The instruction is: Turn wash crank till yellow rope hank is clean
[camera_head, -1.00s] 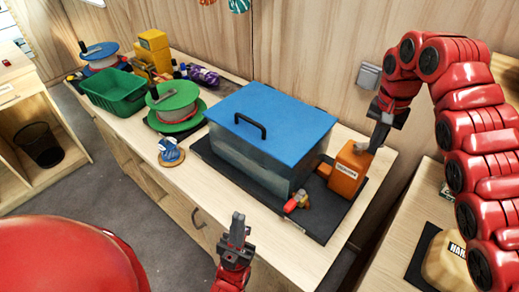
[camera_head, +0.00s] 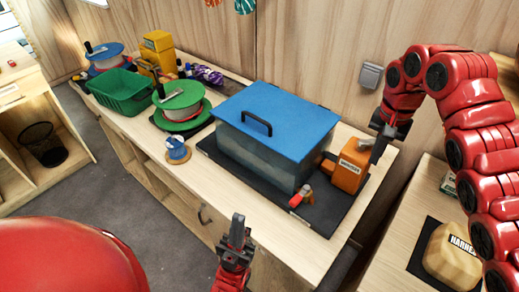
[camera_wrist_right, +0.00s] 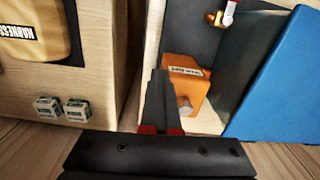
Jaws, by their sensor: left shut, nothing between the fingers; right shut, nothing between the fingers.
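A wash tank with see-through walls and a blue lid (camera_head: 278,118) stands on a dark mat. Beside it is an orange box (camera_head: 350,168) with a label; the right wrist view shows the orange box (camera_wrist_right: 187,80) with a round grey knob on its side. I cannot make out a crank arm clearly. No yellow rope hank shows; the tank's inside is hidden. My right gripper (camera_head: 377,157) is shut and empty close to the orange box's right side; contact is unclear. My left gripper (camera_head: 237,226) is shut and empty in front of the bench.
A red-handled tap (camera_head: 300,198) sits at the tank's front. Left along the bench are a blue-topped spool (camera_head: 178,150), a green reel (camera_head: 180,101) and a green basket (camera_head: 125,92). A harness bag (camera_head: 450,254) lies on the right-hand table. A wall switch (camera_head: 370,75) is behind.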

